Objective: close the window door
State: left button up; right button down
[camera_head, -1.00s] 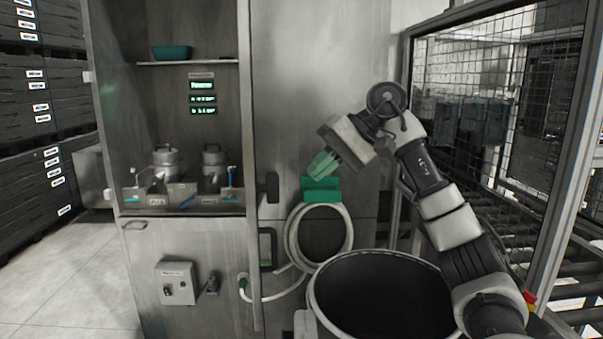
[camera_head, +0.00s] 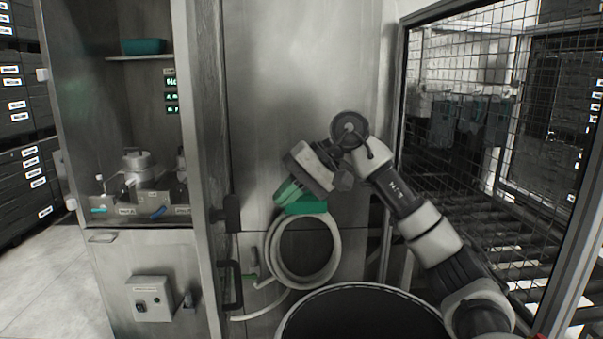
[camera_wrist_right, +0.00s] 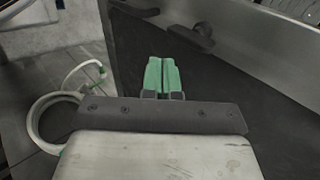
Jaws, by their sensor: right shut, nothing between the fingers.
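The tall metal cabinet has an open-fronted compartment at the left of the head view. A tall, narrow panel (camera_head: 206,130), which looks like the window door seen nearly edge-on, stands at the compartment's right side. A dark handle (camera_head: 232,213) shows beside its lower part. My right gripper (camera_head: 287,194), with green fingers, is shut and empty, to the right of the panel and in front of the hose area. In the wrist view its fingers (camera_wrist_right: 162,77) point toward a dark surface, below a dark handle (camera_wrist_right: 190,38). I cannot tell any contact. My left gripper is not in view.
A coiled pale hose (camera_head: 334,262) hangs below my right gripper. A dark round drum (camera_head: 362,312) stands at the bottom. A mesh fence (camera_head: 460,120) bounds the right side. Black stacked crates (camera_head: 22,170) stand at far left, with bare floor (camera_head: 75,290) before them.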

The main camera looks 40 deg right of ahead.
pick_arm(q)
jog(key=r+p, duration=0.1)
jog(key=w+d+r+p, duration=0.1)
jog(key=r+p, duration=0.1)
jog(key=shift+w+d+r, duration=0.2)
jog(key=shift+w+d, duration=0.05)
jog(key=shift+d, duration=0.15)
pick_arm(e)
jog(key=w+a+f, duration=0.2)
jog(key=w+a, duration=0.1)
jog(key=a, duration=0.2)
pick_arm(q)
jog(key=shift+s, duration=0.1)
pick_arm(e)
jog(key=shift+a, duration=0.1)
